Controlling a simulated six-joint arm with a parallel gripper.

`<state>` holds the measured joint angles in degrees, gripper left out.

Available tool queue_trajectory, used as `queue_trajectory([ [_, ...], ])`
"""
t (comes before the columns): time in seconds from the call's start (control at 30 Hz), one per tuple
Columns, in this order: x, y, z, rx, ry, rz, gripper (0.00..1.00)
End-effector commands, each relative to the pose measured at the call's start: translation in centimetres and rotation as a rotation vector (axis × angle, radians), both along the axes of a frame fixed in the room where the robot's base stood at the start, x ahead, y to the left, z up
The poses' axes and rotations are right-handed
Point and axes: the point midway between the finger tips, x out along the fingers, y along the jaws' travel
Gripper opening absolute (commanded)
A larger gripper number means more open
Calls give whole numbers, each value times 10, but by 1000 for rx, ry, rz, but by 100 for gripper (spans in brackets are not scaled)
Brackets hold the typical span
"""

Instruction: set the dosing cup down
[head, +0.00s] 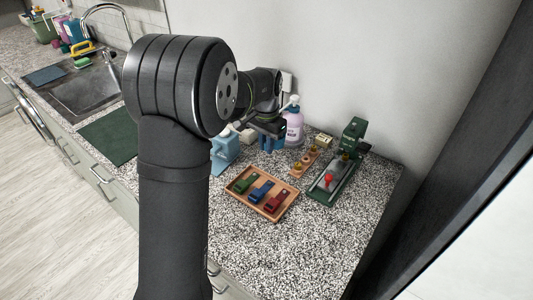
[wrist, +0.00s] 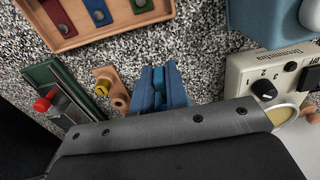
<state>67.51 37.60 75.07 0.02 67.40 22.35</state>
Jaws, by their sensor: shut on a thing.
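My gripper (head: 270,142) hangs over the back of the speckled counter, in front of the pale lilac bottle. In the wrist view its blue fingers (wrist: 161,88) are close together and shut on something. The dosing cup does not show clearly in either view; the fingers and the grey gripper body hide the grasp. How far the fingertips are above the counter cannot be told.
A wooden tray (head: 236,193) with green, blue and red pieces lies in front. A green tool (head: 352,139) and a small wooden strip (head: 297,172) stand right. A light-blue stand (head: 222,155) and cream device (wrist: 269,75) stand left. The front-right counter (head: 320,240) is clear.

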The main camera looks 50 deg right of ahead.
Motion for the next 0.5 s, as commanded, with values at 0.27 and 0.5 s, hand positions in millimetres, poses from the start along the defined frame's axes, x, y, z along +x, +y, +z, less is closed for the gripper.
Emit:
queue_trajectory([
  [0.27,-1,1,-36,3,1,0,0],
  [0.5,0,0,-38,-1,-1,0,0],
])
